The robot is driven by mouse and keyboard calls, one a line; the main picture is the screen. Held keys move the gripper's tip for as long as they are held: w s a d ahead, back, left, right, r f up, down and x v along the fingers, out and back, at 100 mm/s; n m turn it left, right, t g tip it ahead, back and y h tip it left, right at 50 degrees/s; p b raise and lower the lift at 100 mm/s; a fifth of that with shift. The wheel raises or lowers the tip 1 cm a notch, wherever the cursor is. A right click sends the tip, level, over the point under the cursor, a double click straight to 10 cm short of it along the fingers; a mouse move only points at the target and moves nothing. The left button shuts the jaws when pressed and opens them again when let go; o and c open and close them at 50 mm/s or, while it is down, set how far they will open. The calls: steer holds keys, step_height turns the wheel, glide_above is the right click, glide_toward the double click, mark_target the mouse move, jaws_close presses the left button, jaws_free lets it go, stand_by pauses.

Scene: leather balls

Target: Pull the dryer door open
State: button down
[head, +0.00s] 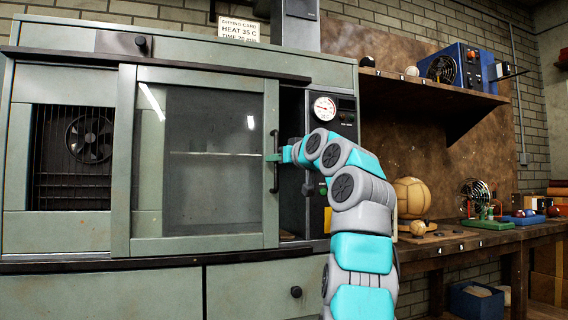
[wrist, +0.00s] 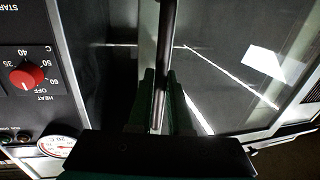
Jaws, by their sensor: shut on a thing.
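The dryer (head: 62,130) is a grey-green cabinet on the left and middle of the head view. Its door (head: 145,150) is a framed glass panel with a dark vertical bar handle (head: 275,177) at its right edge. My gripper (head: 276,157) is at the middle of that handle, reached from the right. In the wrist view the handle (wrist: 166,30) runs between the fingers of my gripper (wrist: 160,98), which are shut on it. A dark gap shows between the door's right edge and the control panel (head: 345,125).
A red heat knob (wrist: 27,76) and a dial gauge (head: 324,108) are on the panel right of the door. A workbench (head: 450,238) with a large leather ball (head: 412,197) stands farther right, under a wall shelf (head: 425,92). Drawers (head: 250,288) lie below the door.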

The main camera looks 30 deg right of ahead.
steer(key=shift+w+a+b, duration=0.2)
steer(key=shift+a, duration=0.55)
steer(key=shift+w+a+b, duration=0.2)
steer(key=shift+a, duration=1.15)
steer(key=shift+w+a, duration=0.15)
steer(key=shift+w+a+b, duration=0.2)
steer(key=shift+a, duration=0.65)
steer(key=shift+w+a+b, duration=0.2)
steer(key=shift+a, duration=0.6)
steer(key=shift+w+a+b, duration=0.2)
steer(key=shift+a, duration=0.65)
steer(key=p, duration=0.2)
glide_toward(173, 157)
steer(key=w, duration=0.5)
